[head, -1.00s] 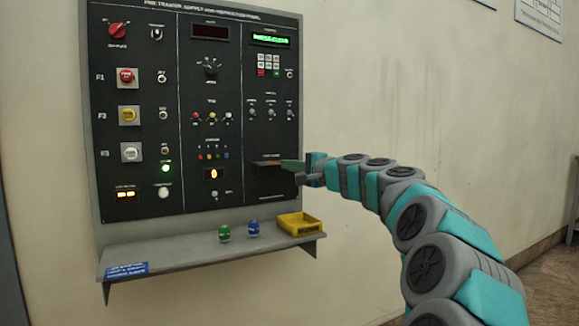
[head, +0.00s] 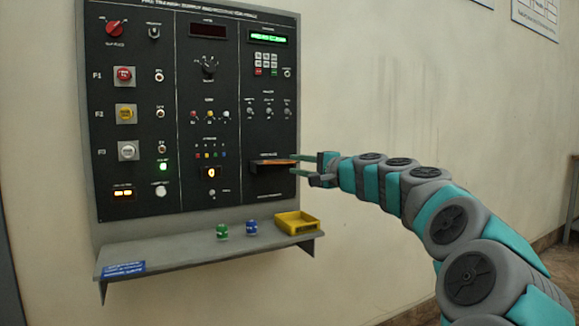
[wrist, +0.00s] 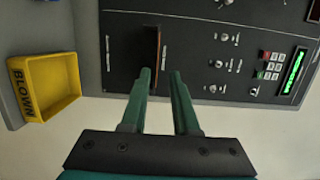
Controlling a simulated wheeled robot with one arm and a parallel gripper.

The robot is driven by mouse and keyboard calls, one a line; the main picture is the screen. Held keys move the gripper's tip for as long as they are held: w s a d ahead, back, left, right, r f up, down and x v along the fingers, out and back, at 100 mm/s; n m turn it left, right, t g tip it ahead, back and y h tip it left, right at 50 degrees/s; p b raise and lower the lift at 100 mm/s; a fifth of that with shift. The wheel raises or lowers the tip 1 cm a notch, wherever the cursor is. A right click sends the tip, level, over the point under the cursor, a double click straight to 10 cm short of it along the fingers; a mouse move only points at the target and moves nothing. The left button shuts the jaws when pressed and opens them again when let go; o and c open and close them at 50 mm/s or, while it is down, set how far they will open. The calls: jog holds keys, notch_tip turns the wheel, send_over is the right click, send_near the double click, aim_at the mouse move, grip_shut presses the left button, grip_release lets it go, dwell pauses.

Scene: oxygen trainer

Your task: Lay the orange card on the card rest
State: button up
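The orange card (head: 274,161) lies flat on the dark card rest (head: 268,169), which juts from the lower right of the panel. In the wrist view the card (wrist: 157,48) shows as a thin brown-orange strip. My gripper (head: 296,164) is just right of the rest, with its fingers apart. In the wrist view the gripper (wrist: 161,72) has a clear gap between its two green fingertips. The strip's near end lies close to the left fingertip; whether they touch is not clear. Nothing appears held.
Below the panel, a grey shelf (head: 190,252) carries a green item (head: 222,231), a blue item (head: 252,228) and a yellow bin (head: 297,223). The bin (wrist: 45,88) is marked "BLOWN" in the wrist view. Panel knobs and a keypad (head: 267,65) are above the rest.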

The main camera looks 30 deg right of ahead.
jog(key=v, duration=0.7)
jog(key=shift+s, duration=0.2)
jog(key=s+a+f+n+g+y, duration=0.25)
jog(key=a+f, duration=0.25)
jog(key=a, duration=0.6)
jog(key=s+a+f+n+g+y, duration=0.1)
jog(key=a+f+n+g, duration=0.4)
jog(key=a, duration=0.5)
jog(key=s+a+f+n+g, duration=0.3)
jog(key=s+a+f, duration=0.55)
jog(key=f, duration=0.25)
jog(key=s+a+f+n+g+h, duration=0.2)
jog(key=s+f+g+h, duration=0.2)
jog(key=s+f, duration=0.7)
jog(key=s+d+f+n+g+h, duration=0.1)
jog(key=s+d+f+g+h, duration=0.1)
jog(key=s+f, duration=0.3)
jog(key=s+d+f+n+g+h, duration=0.1)
jog(key=s+d+f, duration=0.3)
jog(key=s, duration=0.8)
jog(key=shift+d+f+g+h, duration=0.4)
jog(key=shift+d+g, duration=0.25)
jog(key=shift+g, duration=0.2)
jog(key=shift+n, duration=0.25)
jog(key=shift+c, duration=0.4)
